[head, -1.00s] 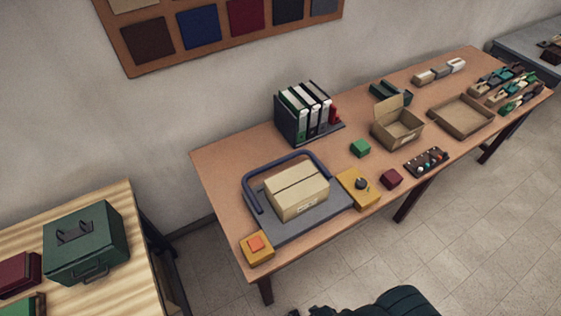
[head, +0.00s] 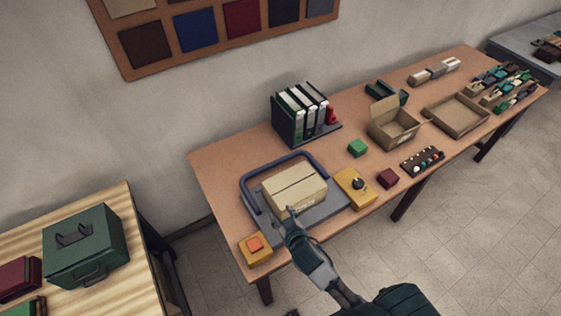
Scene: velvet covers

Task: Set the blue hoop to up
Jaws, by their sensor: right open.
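The blue hoop (head: 283,162) is a dark blue, rounded U-shaped bar on a grey base plate (head: 318,213) at the left part of the brown table. It runs around the back and left of a closed cardboard box (head: 294,187) that sits on the plate. The hoop seems to lie low and back; its exact angle is hard to tell. My right gripper (head: 286,215) is open and empty, in front of the box over the plate's front edge, apart from the hoop. My left gripper is not in view.
A yellow box with an orange button (head: 255,248) and a yellow box with a black knob (head: 354,188) flank the plate. A binder rack (head: 305,115), green block (head: 357,148), maroon block (head: 388,178) and open carton (head: 394,125) stand beyond. A wooden table with a green case (head: 85,245) is left.

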